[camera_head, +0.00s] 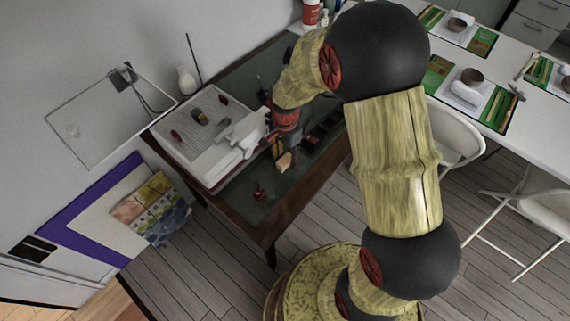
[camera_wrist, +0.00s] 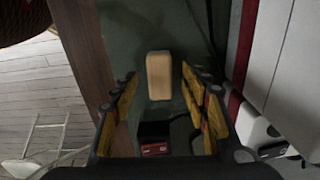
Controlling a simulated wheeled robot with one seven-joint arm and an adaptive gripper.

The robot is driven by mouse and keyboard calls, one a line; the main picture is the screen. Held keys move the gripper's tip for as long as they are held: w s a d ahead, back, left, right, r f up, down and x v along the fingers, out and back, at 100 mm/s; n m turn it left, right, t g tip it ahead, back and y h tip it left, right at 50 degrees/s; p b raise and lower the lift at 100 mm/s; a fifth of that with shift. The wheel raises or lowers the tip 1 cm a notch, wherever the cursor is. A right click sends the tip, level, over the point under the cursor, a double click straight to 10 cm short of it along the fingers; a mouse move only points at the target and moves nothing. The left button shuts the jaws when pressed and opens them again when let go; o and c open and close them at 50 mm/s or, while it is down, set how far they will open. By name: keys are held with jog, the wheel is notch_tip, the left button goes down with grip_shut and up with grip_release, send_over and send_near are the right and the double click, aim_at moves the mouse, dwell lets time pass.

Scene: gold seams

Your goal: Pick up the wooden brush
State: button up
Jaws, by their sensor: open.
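The wooden brush (camera_wrist: 159,76) appears as a pale tan, rounded block on the dark green table top, its long side running up the wrist view; no bristles show. It also shows in the head view (camera_head: 284,162), just below my gripper (camera_head: 277,148). In the wrist view my gripper (camera_wrist: 158,88) is open, with yellow-and-black fingers spread left and right of the brush. Clear gaps show on both sides, so neither finger appears to touch it. I cannot tell the exact height of the fingertips above the table.
The green-topped table (camera_head: 300,188) has a wooden edge near the brush. A white tray (camera_head: 187,150) with small tools stands at its left. A small red item (camera_head: 259,192) lies nearer the front edge. A dark box with red (camera_wrist: 154,147) lies below the brush in the wrist view.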

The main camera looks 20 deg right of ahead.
notch_tip(320, 180, down, 2)
jog(key=shift+f, duration=0.1)
jog(key=shift+c, duration=0.2)
grip_shut()
dwell(0.3)
